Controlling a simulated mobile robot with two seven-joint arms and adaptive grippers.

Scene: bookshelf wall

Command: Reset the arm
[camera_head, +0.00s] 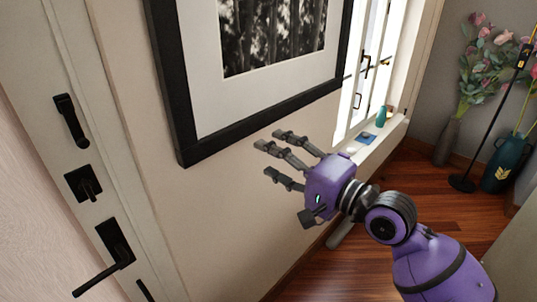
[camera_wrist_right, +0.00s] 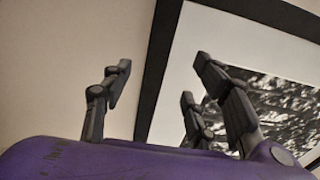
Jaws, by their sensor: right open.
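My right gripper (camera_head: 285,160) is purple with dark grey jointed fingers. In the head view it is raised in front of the wall, just below the framed picture, with its arm coming in from the lower right. Its fingers are spread, and nothing is between them. In the right wrist view the open fingers (camera_wrist_right: 170,95) point up toward the wall and the picture frame. I cannot tell whether the fingertips touch the wall. My left gripper is not in view.
A black-framed picture (camera_head: 186,125) hangs on the wall. A door with a black handle (camera_head: 108,262) is at left. A window sill (camera_head: 378,145) holds small items. Vases with flowers (camera_head: 445,140) and a dark stand (camera_head: 461,183) are at right. Wood floor (camera_head: 425,177) shows behind my arm.

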